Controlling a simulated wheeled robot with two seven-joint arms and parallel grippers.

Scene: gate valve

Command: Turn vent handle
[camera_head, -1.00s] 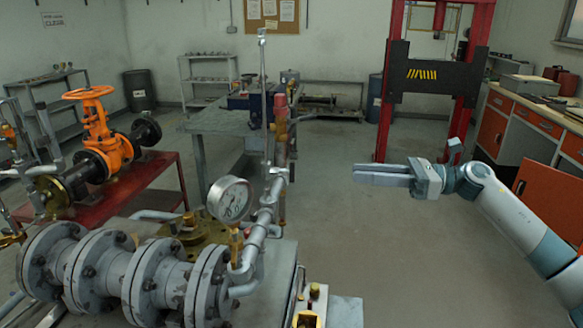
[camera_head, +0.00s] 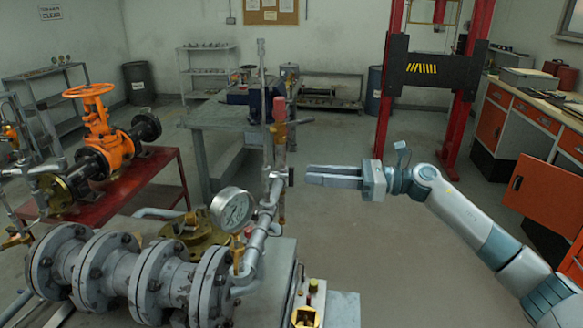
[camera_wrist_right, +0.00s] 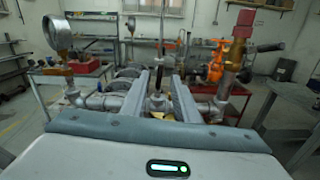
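A slim grey upright lever (camera_head: 262,90), which looks like the vent handle, rises from the grey vent pipework (camera_head: 262,225). It stands beside a pipe with a red-topped brass fitting (camera_head: 279,108). My right gripper (camera_head: 306,175) comes in from the right, its fingertips just right of the lever's base, with a small gap visible. In the right wrist view, the two fingers of my right gripper (camera_wrist_right: 158,78) are apart and empty. The lever (camera_wrist_right: 162,45) shows beyond and between them, upright. The red fitting (camera_wrist_right: 239,35) is to their right. My left gripper is not in view.
A pressure gauge (camera_head: 233,209) stands on the pipework left of the lever. Flanged grey pipe (camera_head: 130,275) fills the lower left. An orange gate valve (camera_head: 108,147) sits on a red stand (camera_head: 165,180). The floor right of the pipework is clear; orange cabinets (camera_head: 545,195) stand at right.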

